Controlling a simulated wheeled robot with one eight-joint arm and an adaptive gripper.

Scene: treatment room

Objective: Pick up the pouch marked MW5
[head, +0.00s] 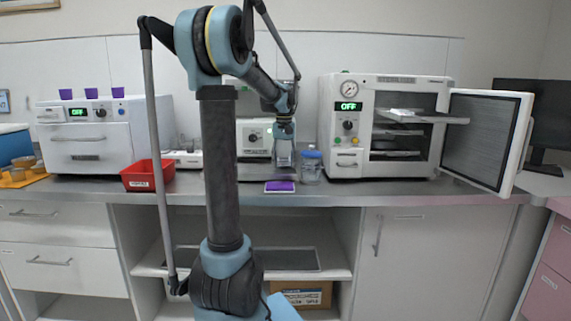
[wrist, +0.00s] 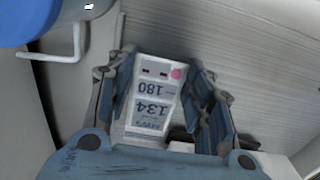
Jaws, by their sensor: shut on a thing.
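The pouch marked MW5 (wrist: 152,100) is pale, with upside-down printing that seems to read 134, 180 and MW5, and a pink dot. In the wrist view it lies between the two blue-grey fingers of my gripper (wrist: 168,105), which is shut on it. In the head view my gripper (head: 284,158) points down over the counter, left of a blue-lidded jar. The pouch is too small to make out there.
The blue-lidded jar (head: 311,168) stands close beside my gripper; its lid shows in the wrist view (wrist: 28,18). A purple-and-white item (head: 280,187) lies at the counter's front. A red bin (head: 148,176) is left. An open-doored machine (head: 348,130) stands right.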

